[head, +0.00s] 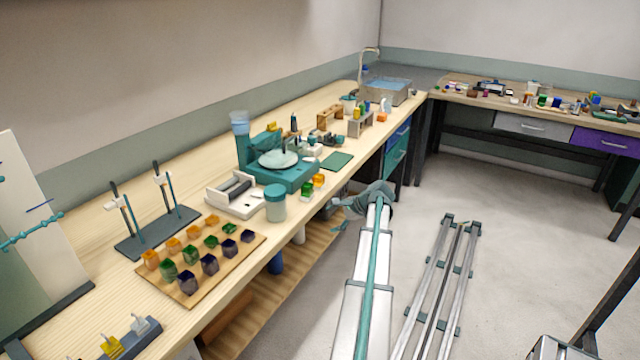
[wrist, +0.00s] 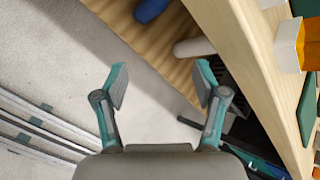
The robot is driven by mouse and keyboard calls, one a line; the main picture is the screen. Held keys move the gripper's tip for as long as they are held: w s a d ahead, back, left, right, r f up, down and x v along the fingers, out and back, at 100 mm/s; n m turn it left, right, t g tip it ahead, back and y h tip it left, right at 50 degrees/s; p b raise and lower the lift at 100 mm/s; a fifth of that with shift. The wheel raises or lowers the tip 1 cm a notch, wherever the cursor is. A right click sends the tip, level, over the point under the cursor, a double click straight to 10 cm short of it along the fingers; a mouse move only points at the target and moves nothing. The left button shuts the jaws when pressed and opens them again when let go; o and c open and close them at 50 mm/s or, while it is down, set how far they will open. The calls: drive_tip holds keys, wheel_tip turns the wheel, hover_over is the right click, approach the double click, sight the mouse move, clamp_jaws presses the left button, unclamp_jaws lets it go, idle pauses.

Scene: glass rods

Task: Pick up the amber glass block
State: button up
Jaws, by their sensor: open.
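A small amber glass block (head: 319,179) stands near the bench's front edge, right of a lidded jar and behind a green block. Several more amber blocks (head: 173,245) sit in the back row of a wooden board. The frames do not show which one is meant. In the wrist view, an orange-amber block (wrist: 311,40) shows at the upper right edge, partly cut off. My gripper (wrist: 161,84) is open and empty, with the floor and a lower shelf beyond its fingers. In the head view it (head: 341,227) hangs beside the bench's front edge, apart from the blocks.
The wooden board (head: 249,246) also holds green and dark blue blocks. A jar (head: 275,203), a green block (head: 307,190) and a teal balance (head: 283,172) stand near the single amber block. The bench edge (wrist: 250,75) lies right of my fingers.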

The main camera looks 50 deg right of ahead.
sight(321, 176)
drive_tip(key=w+d+r+m+t, duration=0.1)
drive_tip(key=d+r+m+t, duration=0.1)
drive_tip(key=d+r+m, duration=0.45)
drive_tip(key=w+d+r+m+t, duration=0.1)
drive_tip(key=r+m+t, duration=0.15)
drive_tip(key=r, duration=0.65)
drive_tip(key=shift+m+y, duration=0.3)
drive_tip(key=shift+y, duration=0.1)
drive_tip(key=x, duration=0.5)
drive_tip(key=shift+a+f, duration=0.15)
drive_tip(key=shift+f, duration=0.15)
drive_tip(key=shift+f+p+x, duration=0.2)
drive_tip(key=shift+p+x, duration=0.2)
drive_tip(key=shift+x, duration=0.95)
drive_tip(key=shift+f+p+x, duration=0.15)
drive_tip(key=shift+p+x, duration=0.2)
drive_tip(key=shift+x, duration=0.95)
drive_tip(key=shift+s, duration=0.1)
drive_tip(key=c, duration=1.2)
clamp_jaws()
drive_tip(key=shift+r, duration=0.2)
